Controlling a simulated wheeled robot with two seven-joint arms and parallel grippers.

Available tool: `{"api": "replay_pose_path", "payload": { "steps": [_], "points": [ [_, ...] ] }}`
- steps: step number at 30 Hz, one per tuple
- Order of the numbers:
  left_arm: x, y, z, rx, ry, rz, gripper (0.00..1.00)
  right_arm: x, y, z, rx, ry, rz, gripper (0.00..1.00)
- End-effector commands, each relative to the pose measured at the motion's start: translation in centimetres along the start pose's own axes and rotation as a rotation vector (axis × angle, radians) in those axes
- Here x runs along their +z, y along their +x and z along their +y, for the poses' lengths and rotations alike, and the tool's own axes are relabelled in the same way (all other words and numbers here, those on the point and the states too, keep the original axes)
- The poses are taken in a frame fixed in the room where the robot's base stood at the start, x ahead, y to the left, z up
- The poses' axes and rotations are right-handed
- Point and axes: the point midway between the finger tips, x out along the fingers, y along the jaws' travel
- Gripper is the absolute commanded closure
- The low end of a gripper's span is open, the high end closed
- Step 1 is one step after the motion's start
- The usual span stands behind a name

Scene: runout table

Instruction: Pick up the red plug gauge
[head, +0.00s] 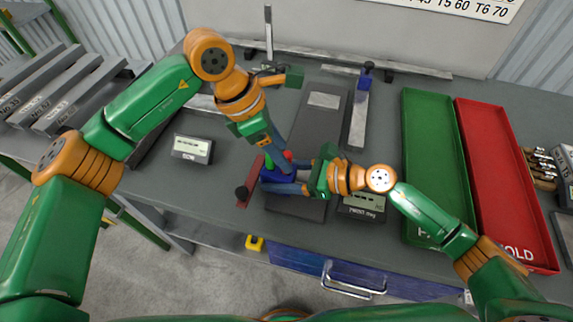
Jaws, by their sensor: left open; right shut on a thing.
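A small red piece, which looks like the red plug gauge (288,155), shows at the upper edge of a blue block (279,177). A small green piece (268,163) shows at the block's left. My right gripper (300,172) reaches in from the right and is shut at the red piece; its fingertips are partly hidden, so the exact grip is hard to see. My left gripper (280,158) is open and points down close above the blue block. It partly covers the block and the pieces there.
A dark plate (318,120) lies behind the blue block. Displays stand left (193,149) and right (362,206). Green (430,125) and red (500,160) trays lie right. Grey bars (65,95) are far left.

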Motion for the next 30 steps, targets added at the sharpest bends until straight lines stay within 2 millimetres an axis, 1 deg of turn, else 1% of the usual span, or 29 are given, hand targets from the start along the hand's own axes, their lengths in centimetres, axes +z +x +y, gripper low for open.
{"api": "replay_pose_path", "payload": {
  "steps": [1,3,5,7,12,13,14,15,17,18,19,28,30],
  "points": [
    [-0.1,1.1,0.0,-0.005,-0.001,0.000,0.40,0.1,0.0,0.0,-0.001,-0.001,-0.002,1.00],
    [-0.1,2.4,0.0,-0.005,-0.001,0.001,0.40,0.1,0.0,0.0,-0.001,-0.001,-0.002,1.00],
    [-0.1,3.1,0.1,-0.002,-0.002,0.001,0.40,0.1,0.0,-0.1,-0.001,-0.001,-0.002,1.00],
    [-0.1,3.5,0.1,-0.002,-0.002,0.000,0.40,0.1,0.0,-0.1,-0.002,-0.001,-0.002,1.00],
    [-0.1,3.5,0.1,-0.001,-0.002,-0.001,0.40,0.1,0.0,-0.1,-0.002,-0.001,-0.002,1.00],
    [-0.1,3.5,0.1,-0.001,-0.002,0.000,0.45,0.1,0.0,-0.1,-0.002,-0.001,-0.002,1.00],
    [-0.1,3.5,0.1,-0.001,-0.002,0.000,0.53,0.1,0.0,-0.1,-0.002,-0.001,-0.002,1.00],
    [-0.1,3.5,0.1,-0.001,-0.002,0.000,0.64,0.1,0.0,-0.1,-0.002,-0.001,-0.002,1.00],
    [-0.1,3.5,0.1,-0.001,-0.002,0.000,0.80,0.1,0.0,-0.1,-0.002,-0.001,-0.002,1.00],
    [-0.1,3.5,0.1,-0.001,-0.002,0.000,0.91,0.1,0.0,-0.1,-0.002,-0.001,-0.002,1.00],
    [-0.1,3.5,0.1,-0.001,-0.002,0.000,0.99,0.1,0.0,-0.1,-0.002,-0.001,-0.002,1.00],
    [-0.1,3.5,0.1,-0.001,-0.002,0.000,1.00,0.1,0.0,-0.1,-0.002,-0.001,-0.002,1.00],
    [0.1,3.0,0.1,0.001,-0.001,0.000,1.00,0.1,0.0,-0.1,-0.002,-0.001,-0.002,1.00]
  ]
}}
